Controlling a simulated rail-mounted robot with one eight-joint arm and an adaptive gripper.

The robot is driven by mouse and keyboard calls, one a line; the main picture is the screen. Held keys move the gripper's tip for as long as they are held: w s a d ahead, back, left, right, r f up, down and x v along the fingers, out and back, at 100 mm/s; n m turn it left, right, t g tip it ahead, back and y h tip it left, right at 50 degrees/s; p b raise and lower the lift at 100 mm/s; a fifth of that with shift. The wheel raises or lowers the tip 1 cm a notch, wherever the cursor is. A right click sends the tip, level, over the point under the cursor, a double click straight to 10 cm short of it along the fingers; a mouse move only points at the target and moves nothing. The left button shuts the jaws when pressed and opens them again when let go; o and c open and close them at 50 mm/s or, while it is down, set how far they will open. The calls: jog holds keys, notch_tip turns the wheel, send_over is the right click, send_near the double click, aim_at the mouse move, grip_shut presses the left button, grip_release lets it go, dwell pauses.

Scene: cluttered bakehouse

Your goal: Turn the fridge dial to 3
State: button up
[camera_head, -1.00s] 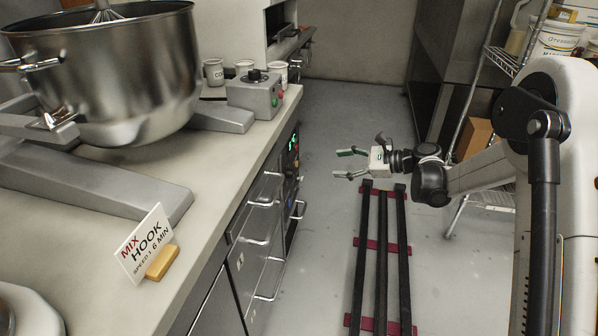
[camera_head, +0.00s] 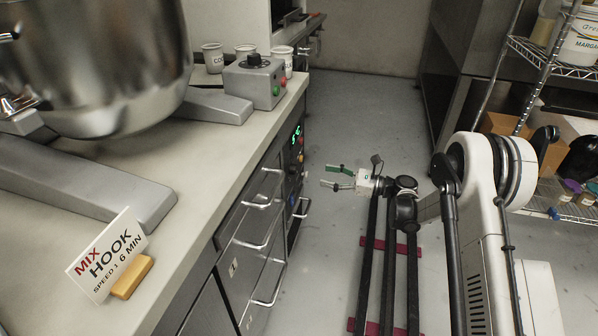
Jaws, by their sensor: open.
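The fridge front under the counter carries a narrow control panel (camera_head: 294,168) with a lit green display (camera_head: 297,134) and small knobs below it. The panel is seen at a steep angle, so I cannot read the dial's numbers or its setting. My gripper (camera_head: 331,176) is open and empty, its two fingers pointing left toward the panel. It hangs over the floor to the right of the panel, apart from it.
Drawer handles (camera_head: 257,229) stick out along the counter front. A mixer (camera_head: 92,70), its control box (camera_head: 251,84), several cups and a sign (camera_head: 107,256) stand on the counter. Floor rails (camera_head: 386,270) run below my arm. A wire shelf (camera_head: 560,60) stands at right.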

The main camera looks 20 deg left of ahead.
aim_at(293, 170)
jog(key=a+b, duration=0.2)
jog(key=a, duration=0.8)
jog(key=shift+a+b, duration=0.3)
jog(key=shift+s, duration=0.1)
jog(key=c, duration=1.1)
jog(key=shift+c, duration=0.2)
